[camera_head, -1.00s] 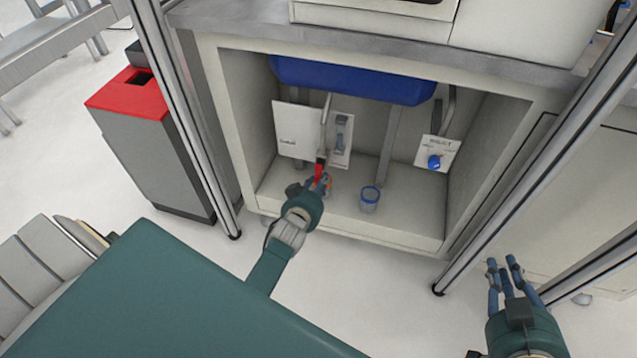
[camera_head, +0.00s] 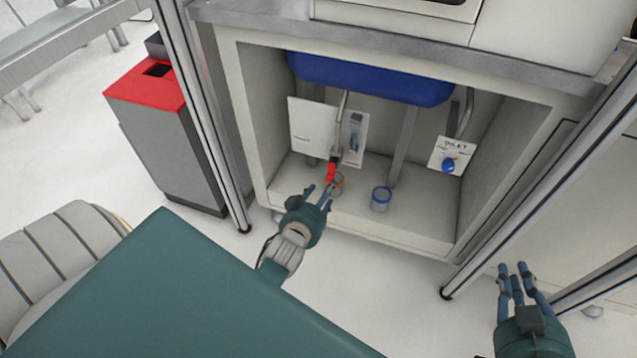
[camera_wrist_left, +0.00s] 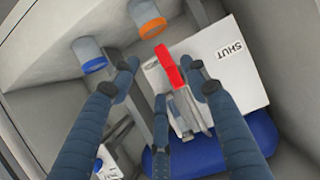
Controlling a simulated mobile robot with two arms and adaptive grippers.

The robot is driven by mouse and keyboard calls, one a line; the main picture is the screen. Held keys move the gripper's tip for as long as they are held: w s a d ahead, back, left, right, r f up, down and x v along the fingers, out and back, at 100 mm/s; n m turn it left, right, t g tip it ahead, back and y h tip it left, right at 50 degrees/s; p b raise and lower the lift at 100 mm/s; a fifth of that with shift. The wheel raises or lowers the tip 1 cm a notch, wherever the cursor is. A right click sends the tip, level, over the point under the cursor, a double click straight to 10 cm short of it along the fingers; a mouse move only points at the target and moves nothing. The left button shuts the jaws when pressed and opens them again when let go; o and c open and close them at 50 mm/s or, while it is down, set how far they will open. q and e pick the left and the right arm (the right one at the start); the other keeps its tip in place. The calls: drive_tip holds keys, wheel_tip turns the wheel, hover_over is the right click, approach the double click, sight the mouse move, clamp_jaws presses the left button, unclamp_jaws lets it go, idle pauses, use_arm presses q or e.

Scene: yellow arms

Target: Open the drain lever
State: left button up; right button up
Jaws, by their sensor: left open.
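The red drain lever (camera_head: 332,168) hangs at the end of a grey pipe inside the open cabinet below a blue basin. In the left wrist view the lever (camera_wrist_left: 168,66) lies between my fingers, in front of a white panel marked "SHUT" (camera_wrist_left: 231,49). My left gripper (camera_head: 326,190) is open just below and in front of the lever, with the fingers pointing at it. I cannot tell whether any finger touches it. My right gripper (camera_head: 516,272) is open and empty, low at the right, outside the cabinet.
A blue-rimmed cup (camera_head: 381,199) and an orange-rimmed cup (camera_head: 338,182) stand on the cabinet floor. A blue valve knob (camera_head: 448,165) sits on a panel at the right. Metal posts (camera_head: 205,120) flank the cabinet; a red-topped bin (camera_head: 147,88) stands left.

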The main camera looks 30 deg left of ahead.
use_arm(q)
drive_tip(key=shift+v, duration=2.15)
